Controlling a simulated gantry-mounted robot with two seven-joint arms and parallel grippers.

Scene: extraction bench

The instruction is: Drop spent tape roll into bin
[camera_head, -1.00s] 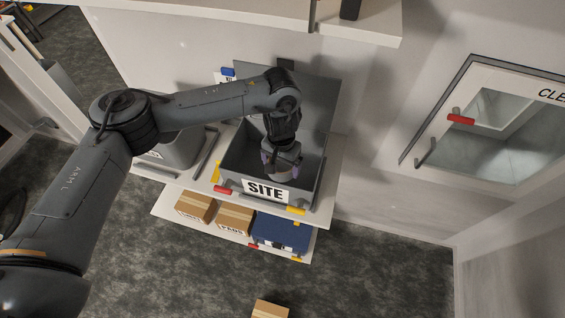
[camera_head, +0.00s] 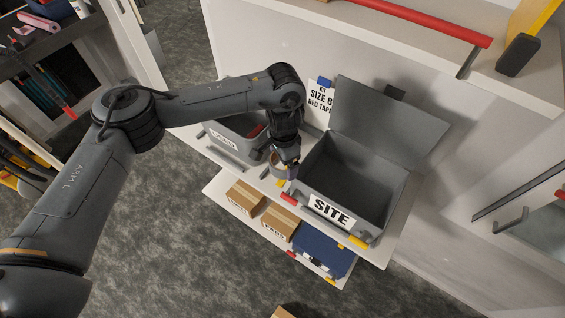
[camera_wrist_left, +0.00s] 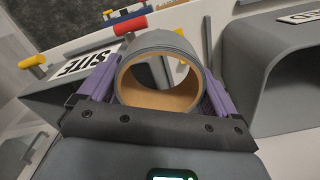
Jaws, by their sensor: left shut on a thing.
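My left gripper (camera_head: 288,172) is shut on a grey tape roll with a bare brown cardboard core. In the left wrist view the roll (camera_wrist_left: 162,44) sits between the two purple fingers (camera_wrist_left: 158,92), its open core facing the camera. In the head view the wrist partly hides the roll (camera_head: 276,160), which is over the shelf between the grey bin (camera_head: 238,147) and the open SITE case (camera_head: 362,223). The bin has a white label and something red inside. In the left wrist view the bin (camera_wrist_left: 244,62) is to the right, apart from the roll. My right gripper is out of view.
The SITE case's raised lid (camera_head: 385,125) stands at the back. A sign (camera_head: 321,97) is on the wall behind. Cardboard boxes (camera_head: 280,222) and a blue case (camera_head: 322,248) sit on the lower shelf. A counter with a red bar (camera_head: 420,20) overhangs at the upper right.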

